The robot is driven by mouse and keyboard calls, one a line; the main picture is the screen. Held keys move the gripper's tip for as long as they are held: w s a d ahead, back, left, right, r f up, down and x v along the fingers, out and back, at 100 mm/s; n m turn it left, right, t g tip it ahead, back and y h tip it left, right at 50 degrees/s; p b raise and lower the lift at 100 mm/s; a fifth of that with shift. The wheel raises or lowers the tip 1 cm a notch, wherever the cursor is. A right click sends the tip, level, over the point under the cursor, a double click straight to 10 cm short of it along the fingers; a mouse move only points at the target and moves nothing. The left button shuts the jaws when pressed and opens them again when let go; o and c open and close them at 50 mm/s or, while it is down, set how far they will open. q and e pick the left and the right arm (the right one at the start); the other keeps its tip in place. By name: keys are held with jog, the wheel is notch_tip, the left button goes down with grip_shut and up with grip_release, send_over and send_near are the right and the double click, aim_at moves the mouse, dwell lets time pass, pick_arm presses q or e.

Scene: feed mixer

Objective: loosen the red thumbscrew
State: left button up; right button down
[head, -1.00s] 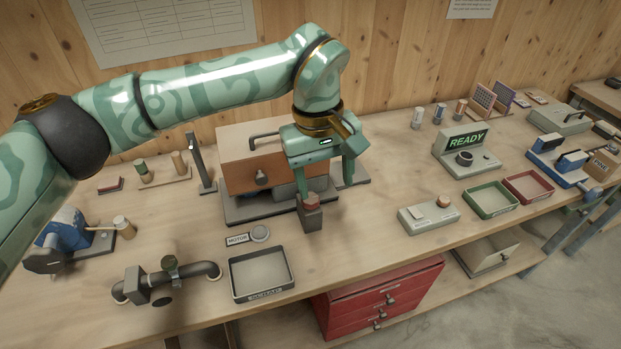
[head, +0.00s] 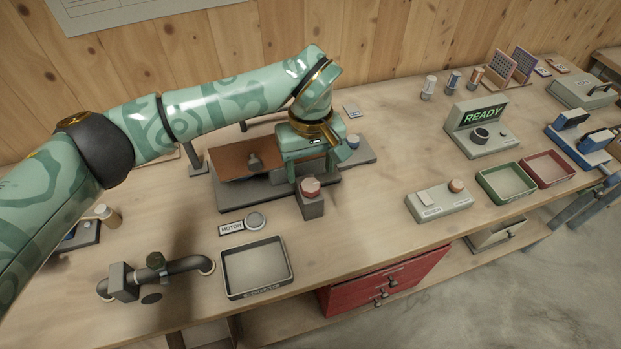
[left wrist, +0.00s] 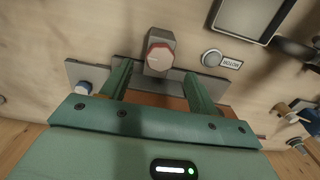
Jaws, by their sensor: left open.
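The red thumbscrew (head: 310,186) sits on top of a small grey block (head: 312,206) at the front of the machine. In the left wrist view the thumbscrew (left wrist: 159,57) is a red, many-sided knob with a pale mark on its face. My left gripper (head: 314,171) is open just behind and above the thumbscrew in the head view. In the left wrist view the fingers of my left gripper (left wrist: 158,78) stand apart, with the knob lined up between them, just beyond their tips. Contact is not visible. My right gripper is not in view.
The machine's brown panel (head: 232,160) with a knob lies left of my gripper. A MOTOR button (head: 256,220), a grey tray (head: 228,284) and a dark pipe (head: 185,265) are in front and left. A switch box (head: 440,203) stands right. Bench between is clear.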

aim_at(310, 184)
pick_arm(q)
notch_tip(310, 184, down, 4)
jog(key=shift+f, duration=0.2)
jog(key=c, duration=1)
jog(key=shift+o, duration=0.2)
jog(key=shift+n, duration=0.3)
